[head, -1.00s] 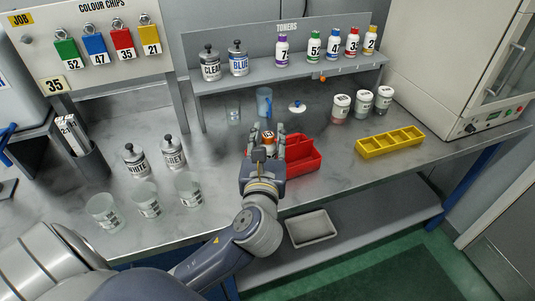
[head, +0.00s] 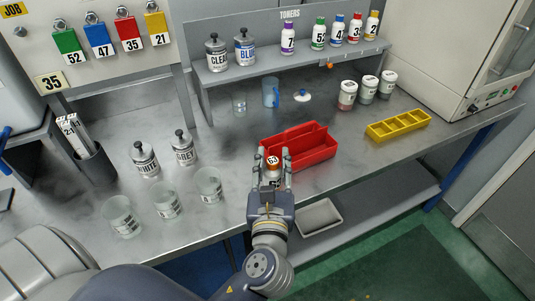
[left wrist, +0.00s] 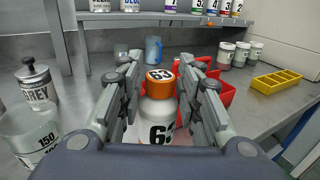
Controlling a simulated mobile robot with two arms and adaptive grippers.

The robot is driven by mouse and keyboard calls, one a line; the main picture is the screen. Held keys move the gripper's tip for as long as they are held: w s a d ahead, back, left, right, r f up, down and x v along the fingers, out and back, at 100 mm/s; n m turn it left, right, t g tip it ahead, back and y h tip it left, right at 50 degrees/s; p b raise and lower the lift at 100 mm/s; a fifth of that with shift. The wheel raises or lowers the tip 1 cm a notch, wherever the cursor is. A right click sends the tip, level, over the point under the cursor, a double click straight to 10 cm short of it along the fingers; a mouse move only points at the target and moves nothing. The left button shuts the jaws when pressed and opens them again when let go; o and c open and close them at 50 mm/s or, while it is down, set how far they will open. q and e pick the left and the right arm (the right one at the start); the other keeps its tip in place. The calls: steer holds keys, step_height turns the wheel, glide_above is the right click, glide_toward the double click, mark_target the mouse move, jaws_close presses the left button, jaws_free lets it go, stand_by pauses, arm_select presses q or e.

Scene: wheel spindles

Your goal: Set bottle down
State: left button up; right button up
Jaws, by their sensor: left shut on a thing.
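My left gripper (head: 272,172) is shut on a white bottle with an orange cap (head: 273,161) marked 63. In the left wrist view the bottle (left wrist: 158,112) stands upright between the two fingers, its cap towards the far side. It is in front of the red tray (head: 318,146), near the front edge of the metal bench (head: 365,168). I cannot tell whether the bottle's base touches the bench. The gripper hides its lower part in the head view. My right gripper is not in view.
Several toner bottles (head: 318,34) stand on the rear shelf (head: 225,75). Glass beakers (head: 167,203) and the WHITE and GREY tins (head: 183,150) are to the left. A yellow divided tray (head: 398,126) and lidded jars (head: 347,95) are to the right. Bare bench lies right of my gripper.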

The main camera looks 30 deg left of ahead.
arm_select(q)
steer(key=w+a+f+b, duration=0.2)
steer(key=b, duration=0.1)
steer(key=w+a+f+b, duration=0.2)
steer(key=w+a+b, duration=0.1)
steer(key=shift+w+f, duration=0.2)
steer(key=shift+w, duration=0.15)
steer(key=shift+r, duration=0.1)
steer(key=o, duration=1.1)
steer(key=shift+o, duration=0.2)
